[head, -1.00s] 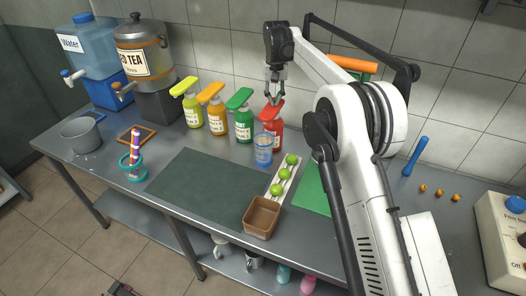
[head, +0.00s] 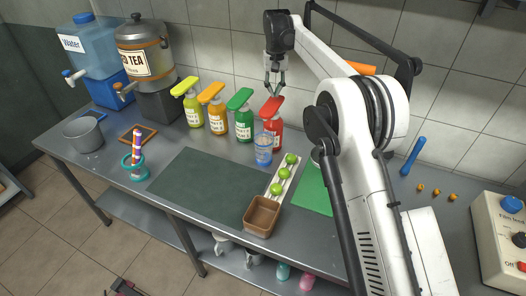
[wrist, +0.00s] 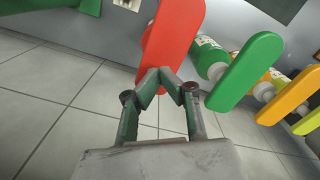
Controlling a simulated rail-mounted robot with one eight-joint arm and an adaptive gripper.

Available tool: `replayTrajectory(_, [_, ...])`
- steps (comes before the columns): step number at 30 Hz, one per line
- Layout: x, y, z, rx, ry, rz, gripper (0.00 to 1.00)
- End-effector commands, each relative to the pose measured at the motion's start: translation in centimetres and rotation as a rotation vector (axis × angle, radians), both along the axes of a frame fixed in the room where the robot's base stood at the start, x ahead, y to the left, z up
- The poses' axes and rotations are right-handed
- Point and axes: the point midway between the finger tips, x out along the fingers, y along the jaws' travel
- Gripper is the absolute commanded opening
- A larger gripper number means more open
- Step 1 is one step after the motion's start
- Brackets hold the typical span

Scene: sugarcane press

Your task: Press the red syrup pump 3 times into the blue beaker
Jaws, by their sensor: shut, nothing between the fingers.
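The red syrup pump (head: 271,108) stands at the right end of a row of pump bottles, its red head on top of a red bottle. The blue beaker (head: 263,148) stands just in front of it, under the front of the pump head. My gripper (head: 275,93) is shut and empty, pointing down just above the red pump head. In the wrist view the gripper tips (wrist: 160,72) overlap the red head (wrist: 172,40); I cannot tell whether they touch it.
Green (head: 241,118), orange (head: 213,110) and yellow (head: 188,104) pumps stand to the left. A white rack with green limes (head: 283,174) and a brown box (head: 262,216) are in front. The dark mat (head: 205,190) is clear.

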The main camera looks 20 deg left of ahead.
Motion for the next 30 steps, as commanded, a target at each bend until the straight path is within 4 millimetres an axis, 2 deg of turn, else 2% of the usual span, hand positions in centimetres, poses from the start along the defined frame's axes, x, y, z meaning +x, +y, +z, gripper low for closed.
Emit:
replayTrajectory(14, [0.0, 0.0, -0.1, 0.000, 0.000, 0.000, 0.00])
replayTrajectory(30, [0.0, 0.0, -1.7, 0.000, 0.000, 0.000, 0.00])
